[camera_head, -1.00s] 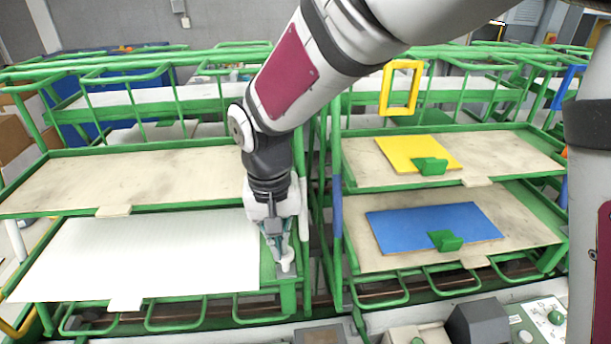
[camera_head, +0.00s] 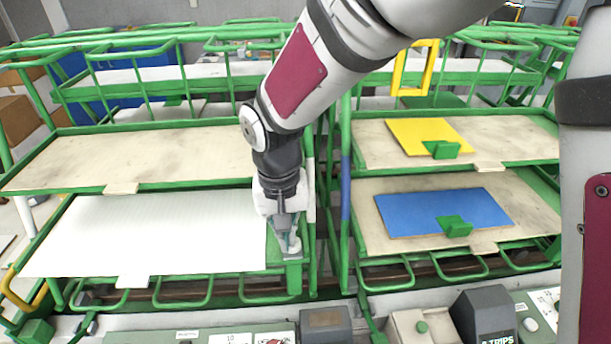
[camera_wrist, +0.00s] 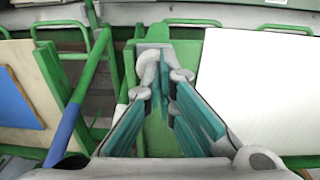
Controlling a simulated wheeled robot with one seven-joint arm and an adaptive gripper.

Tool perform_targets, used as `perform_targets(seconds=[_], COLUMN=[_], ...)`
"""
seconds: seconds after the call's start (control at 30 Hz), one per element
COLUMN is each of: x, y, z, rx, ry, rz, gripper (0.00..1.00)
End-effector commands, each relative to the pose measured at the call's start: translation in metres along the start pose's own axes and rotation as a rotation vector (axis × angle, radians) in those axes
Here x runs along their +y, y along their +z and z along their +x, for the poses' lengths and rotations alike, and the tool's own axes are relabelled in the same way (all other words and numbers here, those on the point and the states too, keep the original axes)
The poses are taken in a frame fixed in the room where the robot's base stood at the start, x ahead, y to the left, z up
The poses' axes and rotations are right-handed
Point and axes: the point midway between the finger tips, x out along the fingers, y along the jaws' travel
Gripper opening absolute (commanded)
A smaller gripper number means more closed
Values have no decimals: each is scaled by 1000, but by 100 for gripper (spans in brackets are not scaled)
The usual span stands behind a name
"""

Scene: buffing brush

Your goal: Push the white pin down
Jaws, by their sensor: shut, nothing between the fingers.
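The white pin (camera_head: 294,246) stands at the right front corner of the lower left shelf, on a small grey plate. In the wrist view the pale pin (camera_wrist: 148,68) shows at the far end of the fingers, above a green strip. My gripper (camera_head: 287,238) points down at this corner, with its fingertips right at the pin. In the wrist view my gripper (camera_wrist: 164,78) has teal finger pads that come together toward their tips. Nothing is held between them. I cannot tell whether the fingertips touch the pin. My fingers hide part of it in the head view.
A white ribbed sheet (camera_head: 150,235) covers most of the lower left shelf beside my gripper. Green frame bars (camera_head: 345,200) stand close on the right. Blue (camera_head: 440,211) and yellow (camera_head: 425,136) boards lie on the right shelves. Machine boxes (camera_head: 484,315) stand in front.

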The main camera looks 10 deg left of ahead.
Motion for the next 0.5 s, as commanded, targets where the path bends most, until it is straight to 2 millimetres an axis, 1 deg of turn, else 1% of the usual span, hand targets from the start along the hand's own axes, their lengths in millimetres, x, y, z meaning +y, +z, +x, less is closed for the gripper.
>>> perform_targets(seconds=[0.07, 0.17, 0.33, 0.4, 0.5], x=[1, 3, 9, 9, 10], y=[2, 4, 10, 5, 4], z=[-5, -17, -46, -59, -80], rx=[-3, -1, 3, 7, 7], ry=[1, 0, -1, -3, -2], rz=[1, 2, 4, 2, 3], gripper=[0, 0, 0, 0, 0])
